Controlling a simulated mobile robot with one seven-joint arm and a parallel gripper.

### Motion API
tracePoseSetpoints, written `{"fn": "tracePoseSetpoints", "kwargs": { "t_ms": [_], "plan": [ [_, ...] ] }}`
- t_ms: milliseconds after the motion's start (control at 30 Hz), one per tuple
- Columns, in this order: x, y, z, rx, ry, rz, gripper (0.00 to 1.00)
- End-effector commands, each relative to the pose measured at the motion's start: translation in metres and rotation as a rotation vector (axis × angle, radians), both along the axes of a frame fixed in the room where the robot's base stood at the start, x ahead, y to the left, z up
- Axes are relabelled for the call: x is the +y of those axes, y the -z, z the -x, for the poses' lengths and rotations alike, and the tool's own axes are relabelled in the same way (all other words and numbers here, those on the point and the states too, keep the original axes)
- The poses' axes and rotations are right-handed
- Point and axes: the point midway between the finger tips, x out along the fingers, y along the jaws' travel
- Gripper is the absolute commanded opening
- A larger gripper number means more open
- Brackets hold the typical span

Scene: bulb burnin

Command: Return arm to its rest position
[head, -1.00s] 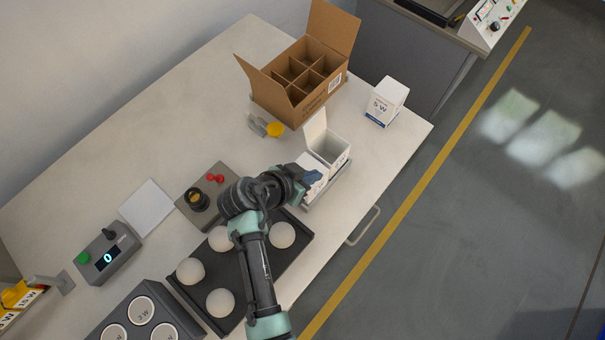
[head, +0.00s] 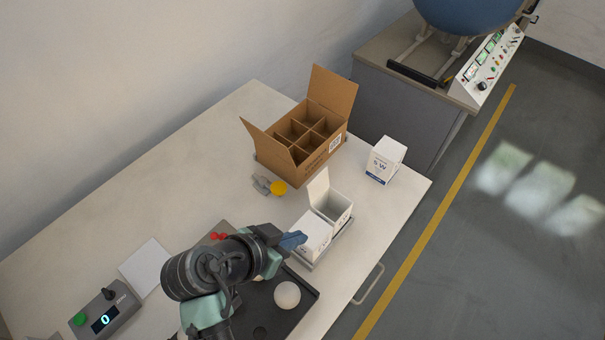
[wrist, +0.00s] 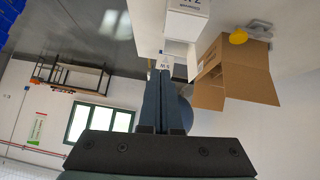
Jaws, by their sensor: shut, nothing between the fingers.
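My gripper (head: 293,241) is shut and empty, beside a closed white box (head: 316,230) in the head view; its blue fingers seem close to the box there, but I cannot tell whether they touch. In the wrist view the two fingers (wrist: 160,100) lie together with nothing between them. My arm is bent over the dark bulb tray and hides much of it.
An open white box (head: 338,212) stands by the closed one. A divided cardboard carton (head: 317,155) and a white box (head: 384,166) stand behind. A bulb (head: 287,295) sits in the dark tray (head: 302,312). A control box (head: 108,312) is at left.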

Motion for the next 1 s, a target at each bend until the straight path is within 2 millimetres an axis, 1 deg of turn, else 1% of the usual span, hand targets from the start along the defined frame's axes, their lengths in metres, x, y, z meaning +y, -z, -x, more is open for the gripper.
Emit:
{"fn": "tracePoseSetpoints", "kwargs": {
  "t_ms": [67,133,167,233,267,300,367,400,467,500,533,567,600,667,700,767,800,867,900,1000],
  "plan": [
    [0.001,-0.005,-0.004,-0.011,-0.010,-0.007,0.00],
    [0.004,-0.017,-0.017,-0.047,-0.038,-0.028,0.00],
    [0.006,-0.026,-0.025,-0.071,-0.057,-0.039,0.00],
    [0.011,-0.056,-0.049,-0.150,-0.119,-0.071,0.00],
    [0.013,-0.074,-0.060,-0.195,-0.150,-0.083,0.00],
    [0.015,-0.099,-0.075,-0.260,-0.194,-0.096,0.00],
    [0.016,-0.141,-0.094,-0.368,-0.261,-0.104,0.00],
    [0.016,-0.171,-0.104,-0.444,-0.304,-0.103,0.00],
    [0.014,-0.216,-0.114,-0.556,-0.362,-0.089,0.00],
    [0.012,-0.247,-0.118,-0.633,-0.397,-0.074,0.00],
    [0.010,-0.270,-0.120,-0.692,-0.420,-0.059,0.00],
    [0.008,-0.293,-0.120,-0.750,-0.442,-0.042,0.00],
    [0.004,-0.324,-0.118,-0.829,-0.469,-0.015,0.00],
    [-0.002,-0.369,-0.110,-0.947,-0.502,0.035,0.00],
    [-0.007,-0.398,-0.102,-1.024,-0.521,0.073,0.00],
    [-0.013,-0.440,-0.086,-1.139,-0.543,0.134,0.00],
    [-0.017,-0.465,-0.074,-1.210,-0.554,0.177,0.00],
    [-0.023,-0.499,-0.054,-1.309,-0.563,0.241,0.00],
    [-0.026,-0.517,-0.041,-1.365,-0.566,0.281,0.00],
    [-0.032,-0.551,-0.012,-1.477,-0.567,0.365,0.00]
  ]
}}
